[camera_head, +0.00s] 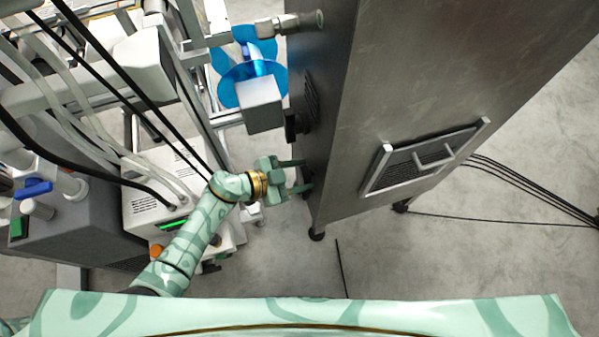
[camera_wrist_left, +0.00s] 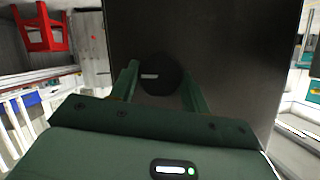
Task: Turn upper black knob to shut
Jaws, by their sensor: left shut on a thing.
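My left gripper (camera_head: 302,175) reaches from the left to the side of a tall grey metal cabinet (camera_head: 440,80). In the left wrist view its two green fingers stand on either side of a round black knob (camera_wrist_left: 166,83) with a short white mark lying about level, and it is shut on this knob. The knob is mostly hidden in the head view. Another black knob (camera_head: 296,124) sticks out of the same side in the head view. I cannot tell for sure which is the upper one. My right gripper is not in view.
A grey pipe fitting (camera_head: 290,23) juts from the cabinet's side. Blue reels (camera_head: 252,80) with a pale block stand close to it. Machinery with hoses and cables fills the left. A red stool (camera_wrist_left: 42,30) shows in the wrist view. Floor at the lower right is mostly free, with cables (camera_head: 530,185).

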